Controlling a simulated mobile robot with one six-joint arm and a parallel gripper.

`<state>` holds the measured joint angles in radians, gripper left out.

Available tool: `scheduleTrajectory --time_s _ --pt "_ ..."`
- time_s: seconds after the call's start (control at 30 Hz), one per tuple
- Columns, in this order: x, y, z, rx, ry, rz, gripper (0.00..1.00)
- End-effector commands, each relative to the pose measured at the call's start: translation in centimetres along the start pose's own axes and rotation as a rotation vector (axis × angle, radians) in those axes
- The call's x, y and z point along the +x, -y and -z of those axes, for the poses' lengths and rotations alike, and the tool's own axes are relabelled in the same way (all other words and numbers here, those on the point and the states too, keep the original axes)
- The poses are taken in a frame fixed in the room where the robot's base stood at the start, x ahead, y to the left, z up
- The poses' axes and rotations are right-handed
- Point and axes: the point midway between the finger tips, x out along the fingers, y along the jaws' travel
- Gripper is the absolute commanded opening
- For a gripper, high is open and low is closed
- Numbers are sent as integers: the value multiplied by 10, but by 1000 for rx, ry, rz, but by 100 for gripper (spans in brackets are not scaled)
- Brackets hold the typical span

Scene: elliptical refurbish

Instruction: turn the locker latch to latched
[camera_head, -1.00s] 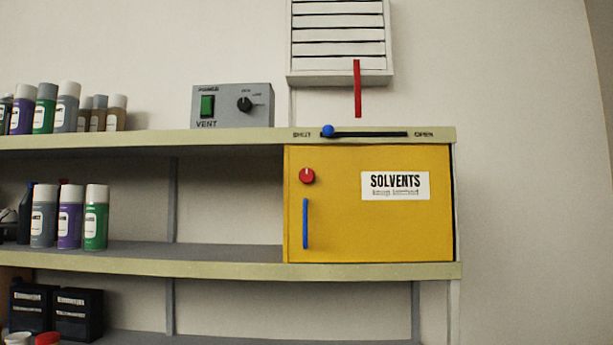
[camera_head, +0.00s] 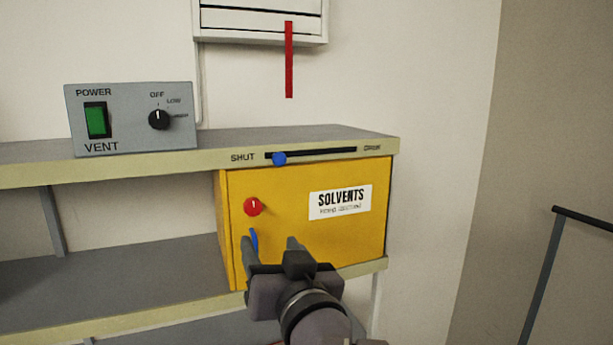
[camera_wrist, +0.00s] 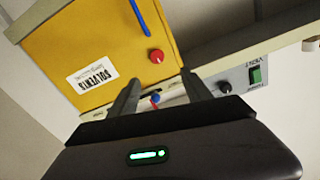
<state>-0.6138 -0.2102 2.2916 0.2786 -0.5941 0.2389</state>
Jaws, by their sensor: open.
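The yellow solvents locker (camera_head: 300,245) sits on the shelf with its door closed against the frame. Its red round latch knob (camera_head: 253,206) is at the upper left of the door, with a small white mark at its top. The knob also shows in the wrist view (camera_wrist: 156,56). A blue handle (camera_head: 254,238) is below the knob, partly hidden by my gripper. My gripper (camera_head: 270,241) is open and empty in front of the locker's lower left, below the knob. In the wrist view its two fingers (camera_wrist: 162,88) stand apart, with the knob beyond them.
A grey vent box (camera_head: 130,120) with a green switch and black dial stands on the upper shelf. A blue slider (camera_head: 279,158) on the shelf edge is near SHUT. A red strip (camera_head: 289,60) hangs from the wall vent. A dark rail (camera_head: 545,270) stands at right.

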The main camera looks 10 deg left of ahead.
Motion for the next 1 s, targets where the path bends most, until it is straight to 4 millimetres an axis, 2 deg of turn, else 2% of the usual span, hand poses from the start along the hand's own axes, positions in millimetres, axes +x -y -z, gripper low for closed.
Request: scheduleTrajectory --time_s 0.17,0.4,0.6,0.8,1.0 --pt "36 0 -1 -2 1 -1 57" --pt "110 -1 1 -2 1 -2 57" --pt "153 -1 0 -1 0 -1 57" --pt "170 -2 -2 -1 -2 -1 57" --pt "171 -2 -3 -1 -1 -1 57"
